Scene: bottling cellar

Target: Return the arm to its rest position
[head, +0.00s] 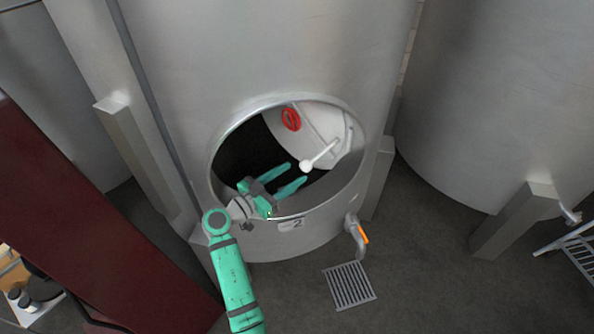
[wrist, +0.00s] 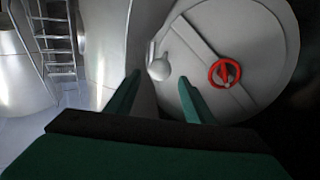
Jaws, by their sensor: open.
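My gripper (head: 298,176) is at the round manhole opening of a large steel tank, in front of its dark inside. Its two green fingers are apart with nothing between them. In the wrist view my gripper (wrist: 157,88) points toward the round hatch door (wrist: 262,40). The door (head: 325,125) stands swung open at the right of the opening in the head view. It carries a red handwheel (head: 291,119) and a pale rounded knob (head: 306,166) on a bar. The knob shows close beyond the fingertips in the wrist view (wrist: 159,68); I cannot tell whether they touch.
A dark red panel (head: 80,200) stands left. A metal ladder (wrist: 54,45) shows left in the wrist view.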

